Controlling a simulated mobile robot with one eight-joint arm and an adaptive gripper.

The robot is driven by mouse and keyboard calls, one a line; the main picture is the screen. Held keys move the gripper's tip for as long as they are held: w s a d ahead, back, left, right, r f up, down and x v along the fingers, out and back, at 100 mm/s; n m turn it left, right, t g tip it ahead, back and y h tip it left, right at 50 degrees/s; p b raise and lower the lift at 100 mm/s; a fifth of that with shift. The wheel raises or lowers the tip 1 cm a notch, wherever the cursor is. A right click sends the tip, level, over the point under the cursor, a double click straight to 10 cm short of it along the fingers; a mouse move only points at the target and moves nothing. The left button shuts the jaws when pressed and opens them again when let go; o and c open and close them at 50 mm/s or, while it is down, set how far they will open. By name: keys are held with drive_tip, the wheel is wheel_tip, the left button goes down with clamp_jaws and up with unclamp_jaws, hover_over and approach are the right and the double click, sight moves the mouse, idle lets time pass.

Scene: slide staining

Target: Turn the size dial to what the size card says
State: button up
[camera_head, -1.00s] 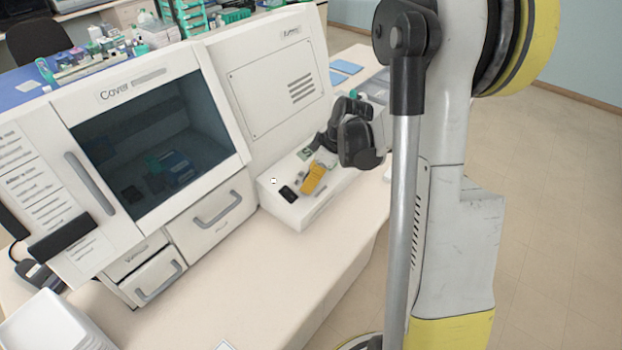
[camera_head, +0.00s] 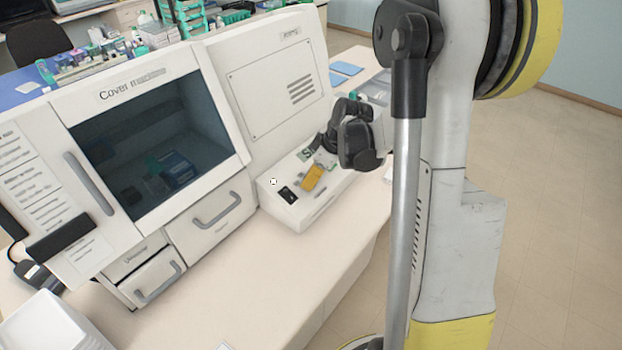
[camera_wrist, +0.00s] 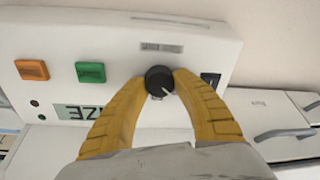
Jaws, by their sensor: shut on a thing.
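The size dial (camera_wrist: 159,80) is a round black knob on the white control panel, with a light pointer mark near its lower right in the wrist view. My gripper (camera_wrist: 160,84) has its two yellow fingers closed around the dial, one on each side. In the head view my gripper (camera_head: 313,178) shows as a yellow patch over the panel (camera_head: 300,213) and hides the dial. A small label (camera_wrist: 162,48) above the dial is too blurred to read. A size card is not identifiable in these frames.
In the wrist view an orange button (camera_wrist: 32,69), a green button (camera_wrist: 90,72), a display (camera_wrist: 84,112) with upside-down letters and a black switch (camera_wrist: 210,80) sit near the dial. The cover machine (camera_head: 150,130) stands left of the panel. The bench front (camera_head: 250,285) is clear.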

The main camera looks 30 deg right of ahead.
drive_tip(key=m+b, duration=0.1)
drive_tip(key=m, duration=0.4)
drive_tip(key=shift+f+b, duration=0.1)
drive_tip(key=shift+b, duration=0.25)
drive_tip(key=m, duration=0.2)
drive_tip(key=m+b, duration=0.1)
drive_tip(key=m, duration=0.1)
drive_tip(key=shift+m+t+h, duration=0.3)
drive_tip(key=shift+m, duration=0.1)
drive_tip(key=shift+d, duration=0.1)
drive_tip(key=o, duration=1.2)
drive_tip(key=v, duration=1.2)
